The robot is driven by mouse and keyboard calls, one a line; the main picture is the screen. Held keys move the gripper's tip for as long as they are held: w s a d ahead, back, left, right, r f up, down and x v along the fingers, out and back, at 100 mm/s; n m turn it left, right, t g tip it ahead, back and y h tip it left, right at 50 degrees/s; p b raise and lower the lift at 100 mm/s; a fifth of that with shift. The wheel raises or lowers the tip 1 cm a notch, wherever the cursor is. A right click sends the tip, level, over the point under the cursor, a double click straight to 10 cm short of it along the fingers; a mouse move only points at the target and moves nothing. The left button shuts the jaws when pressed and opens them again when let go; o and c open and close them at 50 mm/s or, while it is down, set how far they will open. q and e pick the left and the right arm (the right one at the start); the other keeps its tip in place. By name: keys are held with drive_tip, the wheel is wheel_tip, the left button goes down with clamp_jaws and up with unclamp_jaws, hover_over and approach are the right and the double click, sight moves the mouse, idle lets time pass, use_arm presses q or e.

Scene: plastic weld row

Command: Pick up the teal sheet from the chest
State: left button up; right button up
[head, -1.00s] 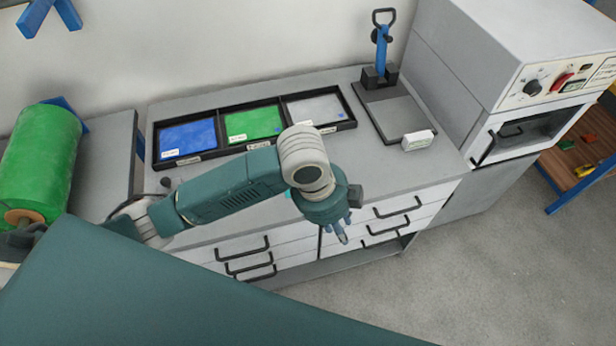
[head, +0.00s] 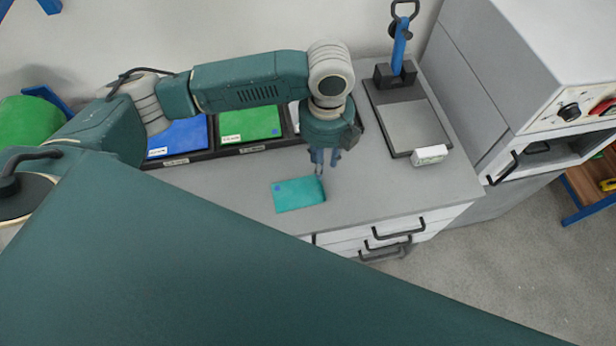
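The teal sheet (head: 297,195) lies flat on the grey top of the chest (head: 400,187), near its front edge, with a small blue mark at its left end. My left gripper (head: 319,172) points down at the sheet's right end. Its fingertips look very close to the sheet's back right corner; I cannot tell whether they touch it. The fingers are small here, and whether they are open or shut is unclear. My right gripper is not in view.
A black tray holds a blue sheet stack (head: 182,138), a green one (head: 250,125) and a partly hidden pale one. A blue-handled press (head: 398,50) and a small white block (head: 429,155) stand to the right. A white cabinet (head: 500,70) borders the chest.

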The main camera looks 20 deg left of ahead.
sight(320, 187)
use_arm(q)
drive_tip(key=f, duration=0.2)
drive_tip(key=s+f, duration=0.1)
drive_tip(key=f, duration=0.1)
drive_tip(key=shift+s+p, duration=0.1)
drive_tip(key=shift+p, duration=0.2)
drive_tip(key=shift+f, duration=0.3)
drive_tip(key=f, duration=0.1)
drive_tip(key=f+p, duration=0.1)
drive_tip(key=f, duration=0.2)
drive_tip(key=shift+w+f+p, duration=0.2)
drive_tip(key=shift+w+p, duration=0.15)
drive_tip(key=shift+w, duration=0.05)
drive_tip(key=shift+f, duration=0.1)
clamp_jaws()
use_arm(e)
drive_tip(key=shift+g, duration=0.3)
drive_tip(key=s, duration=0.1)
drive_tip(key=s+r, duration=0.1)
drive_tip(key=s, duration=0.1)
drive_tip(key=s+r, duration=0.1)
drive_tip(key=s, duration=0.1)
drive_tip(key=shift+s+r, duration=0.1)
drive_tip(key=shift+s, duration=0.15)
